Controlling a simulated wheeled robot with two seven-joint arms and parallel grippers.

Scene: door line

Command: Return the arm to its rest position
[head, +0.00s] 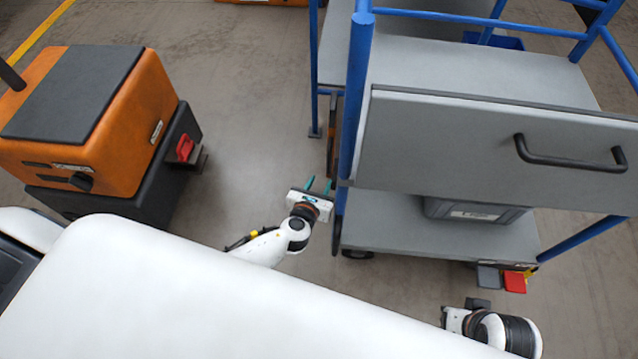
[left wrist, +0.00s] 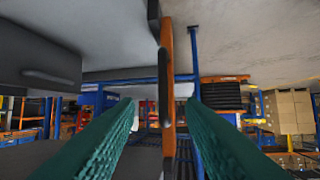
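My left gripper (head: 319,185) is in the middle of the head view, beside the left side of a blue-framed cart (head: 357,90). Its two teal fingers are apart with nothing held. In the left wrist view the fingers of the left gripper (left wrist: 163,104) are also spread. An upright orange panel edge with a black handle (left wrist: 164,75) shows in the gap, beyond the fingers; I see no contact. Part of my right arm (head: 505,332) shows at the bottom right of the head view. Its fingers cannot be made out.
The cart has a grey front panel with a black handle (head: 570,160), and a grey bin (head: 475,209) on its lower deck. An orange and black machine (head: 110,125) stands at the left. Bare floor (head: 245,110) lies between machine and cart.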

